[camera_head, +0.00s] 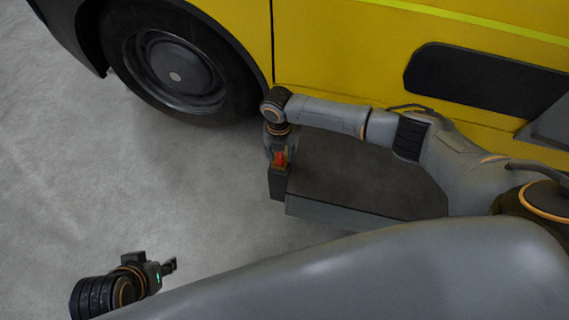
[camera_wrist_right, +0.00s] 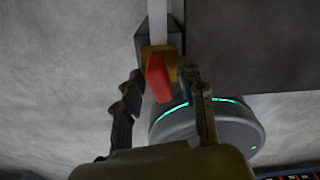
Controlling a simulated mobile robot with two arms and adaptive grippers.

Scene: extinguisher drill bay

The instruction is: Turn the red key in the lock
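The red key (camera_head: 280,158) sits in the brass-coloured lock at the left end of a dark block (camera_head: 278,186). In the right wrist view the red key (camera_wrist_right: 158,80) is upright in the picture, slightly tilted, with the brass lock (camera_wrist_right: 155,51) just behind it. My right gripper (camera_wrist_right: 162,84) is open, one finger on each side of the key, with narrow gaps showing between fingers and key. In the head view its fingers are mostly hidden by the wrist. My left gripper (camera_head: 170,267) is at the lower left, far from the lock and empty; its finger opening is too small to judge.
A dark-topped bench (camera_head: 365,180) extends right from the lock, beside a yellow vehicle (camera_head: 340,45) with a black wheel (camera_head: 175,75). My right arm reaches over the bench. Grey concrete floor (camera_head: 190,190) is clear between the lock and my left gripper.

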